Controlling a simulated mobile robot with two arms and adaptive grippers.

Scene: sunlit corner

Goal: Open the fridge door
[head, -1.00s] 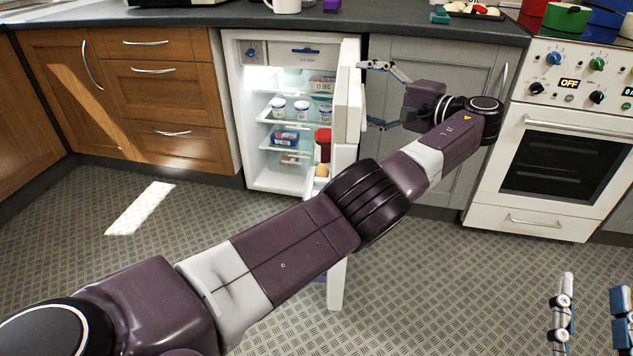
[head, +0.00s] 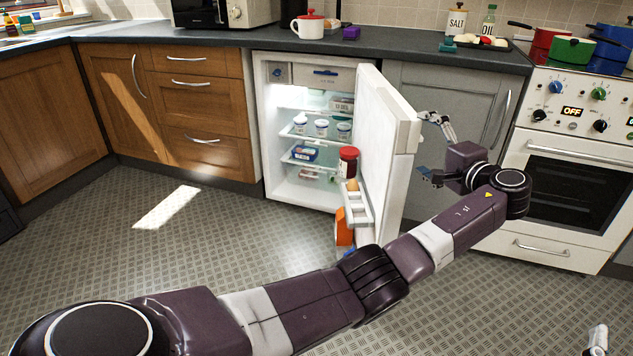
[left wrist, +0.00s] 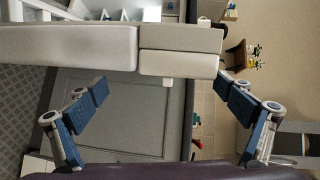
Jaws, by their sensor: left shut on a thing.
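The white fridge (head: 261,130) under the counter stands open. Its door (head: 385,140) is swung out toward me and to the right, with the inner shelves in sight. The exact contact is hard to see. In the left wrist view the white door (left wrist: 70,48) crosses the top, by the spread fingertips. One fingertip of my right gripper (head: 598,340) shows at the bottom right, apart from the fridge.
A red-lidded jar (head: 348,162) and an orange carton (head: 343,228) are in the door shelves. Small tubs (head: 321,128) stand inside the fridge. A grey cupboard (head: 455,90) and a white oven (head: 570,170) are to the right. The floor in front is clear.

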